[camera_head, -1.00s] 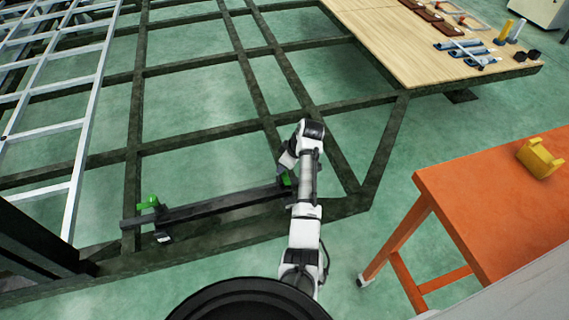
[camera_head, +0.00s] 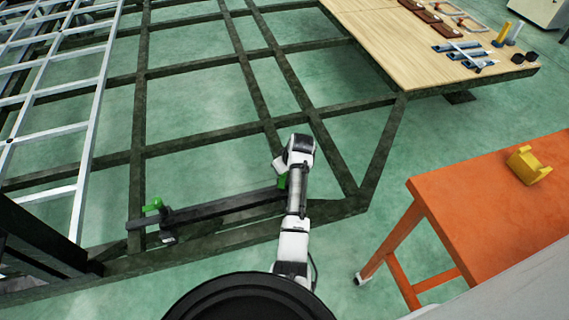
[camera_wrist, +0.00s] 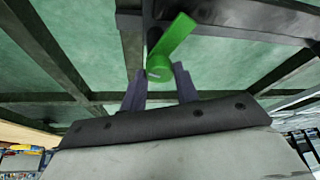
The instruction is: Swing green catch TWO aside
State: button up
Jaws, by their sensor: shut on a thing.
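Two green catches sit at the ends of a dark bar (camera_head: 225,204) on the trailer frame. The left catch (camera_head: 153,204) stands free of my arm. The right catch (camera_head: 282,181) is partly hidden behind my wrist in the head view. In the wrist view a green catch (camera_wrist: 171,48) has its round hub low and its lever pointing up and right. My gripper (camera_wrist: 160,82) has one dark finger on each side of the hub and is shut on it. I cannot read a number on either catch.
An orange table (camera_head: 470,215) with a yellow block (camera_head: 528,165) stands at the right. A wooden deck (camera_head: 390,45) with tools lies at the upper right. A silver ladder-like frame (camera_head: 85,125) is at the left. Dark chassis beams cross the green floor.

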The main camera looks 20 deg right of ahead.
jog(key=m+h+p, duration=0.1)
jog(key=m, duration=0.2)
jog(key=m+h+p, duration=0.1)
jog(key=m+p, duration=0.1)
jog(key=m, duration=0.1)
jog(key=shift+a+r+m+h, duration=0.1)
jog(key=shift+a+m+h, duration=0.1)
jog(key=shift+m+h, duration=0.1)
jog(key=m+h+p, duration=0.1)
jog(key=m, duration=0.2)
jog(key=shift+a+g, duration=0.1)
jog(key=shift+g, duration=0.2)
jog(key=shift+m+g+h, duration=0.4)
jog(key=shift+m+h, duration=0.1)
jog(key=shift+m, duration=1.1)
jog(key=o, duration=1)
jog(key=shift+c, duration=0.2)
jog(key=v, duration=1.3)
jog(key=shift+a+r+b, duration=0.2)
jog(key=shift+r+b, duration=0.05)
jog(key=shift+b, duration=0.05)
